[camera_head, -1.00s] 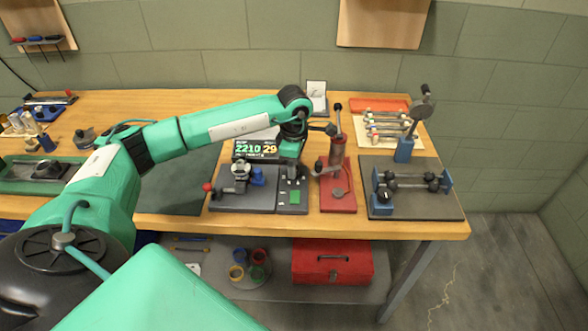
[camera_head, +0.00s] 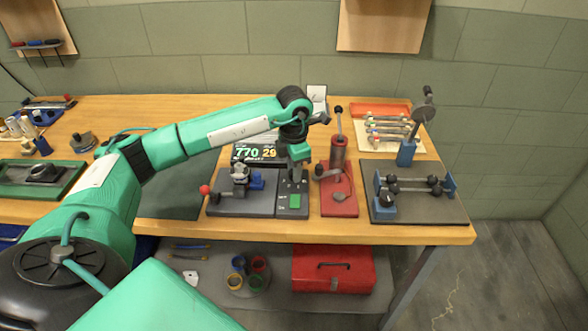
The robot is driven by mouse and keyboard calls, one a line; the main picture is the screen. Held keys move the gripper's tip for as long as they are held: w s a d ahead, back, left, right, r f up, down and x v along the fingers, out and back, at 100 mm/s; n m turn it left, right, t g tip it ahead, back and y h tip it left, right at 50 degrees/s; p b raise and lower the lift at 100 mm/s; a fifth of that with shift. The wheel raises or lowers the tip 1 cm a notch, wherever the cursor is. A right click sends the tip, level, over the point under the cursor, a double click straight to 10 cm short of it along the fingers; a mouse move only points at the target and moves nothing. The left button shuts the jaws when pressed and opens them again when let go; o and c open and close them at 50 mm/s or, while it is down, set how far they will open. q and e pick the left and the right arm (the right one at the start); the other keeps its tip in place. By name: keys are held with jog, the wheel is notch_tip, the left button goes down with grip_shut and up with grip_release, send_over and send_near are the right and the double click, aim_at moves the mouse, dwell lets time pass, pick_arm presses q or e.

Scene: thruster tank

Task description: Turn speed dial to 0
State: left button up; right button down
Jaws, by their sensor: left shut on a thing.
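My left gripper (camera_head: 293,179) points down over the dark control box (camera_head: 283,208) on the bench. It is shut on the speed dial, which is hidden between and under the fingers. A green button (camera_head: 294,201) shows on the box just in front of the gripper. The display (camera_head: 258,152) behind the box reads 770 in green and 29 in yellow. My right gripper is not in view.
A red stand with a lever (camera_head: 338,190) is close to the right of the gripper. A grey base with a small clamp (camera_head: 240,202) and red knob is to the left. A board with dumbbell-like parts (camera_head: 425,211) lies farther right.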

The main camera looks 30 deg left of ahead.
pick_arm(q)
jog(key=shift+r, duration=0.1)
dwell(0.3)
jog(key=o, duration=1)
jog(key=shift+c, duration=0.2)
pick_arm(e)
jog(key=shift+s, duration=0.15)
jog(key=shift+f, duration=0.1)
pick_arm(q)
jog(key=shift+r, duration=0.45)
notch_tip(320, 180, up, 13)
jog(key=b, duration=0.1)
jog(key=shift+b, duration=0.3)
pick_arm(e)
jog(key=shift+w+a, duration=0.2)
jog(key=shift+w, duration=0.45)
